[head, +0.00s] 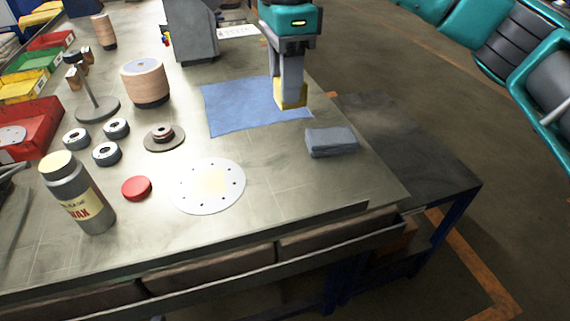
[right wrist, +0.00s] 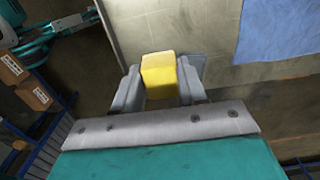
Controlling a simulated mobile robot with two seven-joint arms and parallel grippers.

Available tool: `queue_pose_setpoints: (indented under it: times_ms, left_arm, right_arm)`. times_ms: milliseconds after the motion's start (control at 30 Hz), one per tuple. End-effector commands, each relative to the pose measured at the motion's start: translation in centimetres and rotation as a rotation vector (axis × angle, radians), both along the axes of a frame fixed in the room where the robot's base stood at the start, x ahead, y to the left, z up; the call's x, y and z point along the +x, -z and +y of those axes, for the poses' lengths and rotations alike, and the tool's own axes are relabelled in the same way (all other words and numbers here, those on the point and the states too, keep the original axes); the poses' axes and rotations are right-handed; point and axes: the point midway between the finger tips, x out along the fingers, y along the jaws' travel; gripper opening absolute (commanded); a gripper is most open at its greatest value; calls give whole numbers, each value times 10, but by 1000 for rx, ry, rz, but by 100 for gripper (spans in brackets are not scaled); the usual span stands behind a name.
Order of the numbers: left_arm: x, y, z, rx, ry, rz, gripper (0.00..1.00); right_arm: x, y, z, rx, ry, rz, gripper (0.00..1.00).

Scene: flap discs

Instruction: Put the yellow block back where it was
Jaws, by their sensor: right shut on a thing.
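The yellow block (head: 293,100) is between the fingertips of my right gripper (head: 290,92), in front of the right part of the blue cloth (head: 240,106) in the head view. The right wrist view shows the yellow block (right wrist: 159,74) between the two grey fingers of my right gripper (right wrist: 160,88), shut on it. There the blue cloth (right wrist: 277,30) lies off to the upper right. The gap between block and table is hard to judge. My left gripper is not in view.
A folded grey cloth (head: 331,142) lies near the table's right edge. A disc stack (head: 146,83) stands left of the blue cloth. Coloured bins (head: 30,128) line the left.

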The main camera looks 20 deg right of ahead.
Motion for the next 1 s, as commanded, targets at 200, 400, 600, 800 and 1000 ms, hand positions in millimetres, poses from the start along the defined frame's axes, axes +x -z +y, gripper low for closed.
queue_pose_setpoints:
  times_ms: [200,400,600,800,1000]
  left_arm:
    - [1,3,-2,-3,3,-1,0]
    - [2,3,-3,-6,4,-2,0]
    - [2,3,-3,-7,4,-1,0]
    - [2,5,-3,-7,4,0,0]
    - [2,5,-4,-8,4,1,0]
  right_arm:
    - [-1,64,-1,-2,-2,5,6]
    - [0,110,0,0,-2,3,6]
    - [0,128,0,0,-2,0,6]
    - [0,150,-1,0,-2,3,6]
    - [0,171,0,1,-2,-1,6]
